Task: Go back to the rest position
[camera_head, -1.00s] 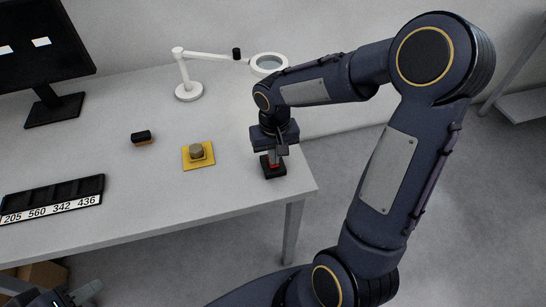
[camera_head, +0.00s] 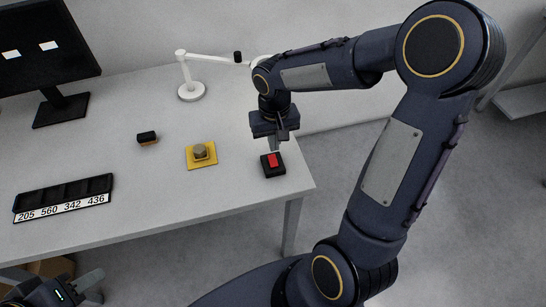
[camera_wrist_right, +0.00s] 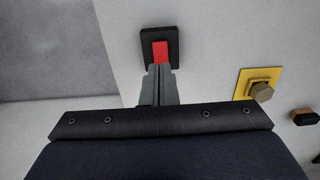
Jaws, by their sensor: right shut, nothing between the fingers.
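My right gripper (camera_head: 277,146) is shut and empty, hanging above a red button on a black base (camera_head: 273,165) near the table's right corner. In the head view a small gap shows between the fingertips and the button. In the right wrist view, the shut fingers (camera_wrist_right: 161,72) point at the red button (camera_wrist_right: 161,51) and overlap its lower edge. My left gripper (camera_head: 88,282) is only partly in the head view, at the bottom left below the table's front edge. Its finger opening is unclear.
On the table (camera_head: 140,205) are a yellow plate with a knob (camera_head: 200,153), a small black-and-brown block (camera_head: 147,138), a numbered black tray (camera_head: 62,197), a monitor (camera_head: 40,55) and a white lamp (camera_head: 190,91). Open floor lies right of the table.

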